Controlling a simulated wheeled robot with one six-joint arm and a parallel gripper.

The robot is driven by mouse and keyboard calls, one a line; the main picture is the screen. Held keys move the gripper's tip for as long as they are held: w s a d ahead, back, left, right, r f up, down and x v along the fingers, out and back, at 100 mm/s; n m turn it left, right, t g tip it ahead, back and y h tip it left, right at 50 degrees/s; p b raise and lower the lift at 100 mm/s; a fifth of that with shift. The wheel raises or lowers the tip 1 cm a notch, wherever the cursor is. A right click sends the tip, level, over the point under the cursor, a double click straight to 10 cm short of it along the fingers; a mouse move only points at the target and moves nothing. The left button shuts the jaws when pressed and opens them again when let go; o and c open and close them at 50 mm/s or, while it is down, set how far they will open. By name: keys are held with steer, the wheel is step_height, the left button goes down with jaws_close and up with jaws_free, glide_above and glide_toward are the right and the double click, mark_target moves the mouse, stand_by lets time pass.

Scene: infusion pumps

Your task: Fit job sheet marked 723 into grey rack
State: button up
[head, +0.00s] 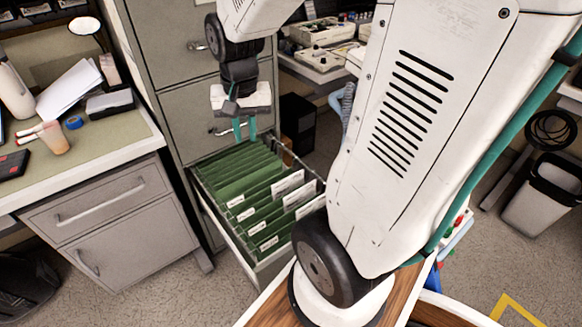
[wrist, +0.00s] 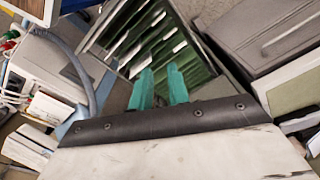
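My gripper (head: 245,130) hangs over the back end of an open file drawer (head: 222,222). Its two teal fingers are apart with nothing visible between them; they also show in the wrist view (wrist: 161,88). The drawer holds green hanging folders (head: 240,165) with small white tabs. Several white sheets (head: 288,184) stand up among the folders on the right side. The folders and sheets also show beyond the fingers in the wrist view (wrist: 150,40). The print is too small to read, so I cannot tell which sheet is marked 723. I cannot make out a grey rack.
The grey filing cabinet (head: 180,60) rises behind the drawer. A desk (head: 100,140) with papers, a cup and a lamp stands left. A bench with devices (head: 320,32) is behind, with a black box (head: 297,122) below. A bin (head: 540,195) stands at right. My arm hides the middle right.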

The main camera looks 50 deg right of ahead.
steer(key=w+d+f+m, duration=0.3)
steer(key=d+f+m, duration=0.1)
steer(key=d+f, duration=0.45)
steer(key=m, duration=0.8)
glide_above(300, 190)
steer(key=shift+g, duration=0.4)
step_height(300, 190, down, 20)
steer(key=shift+w+r, duration=0.1)
steer(key=shift+f+m, duration=0.3)
steer(key=shift+f, duration=3.65)
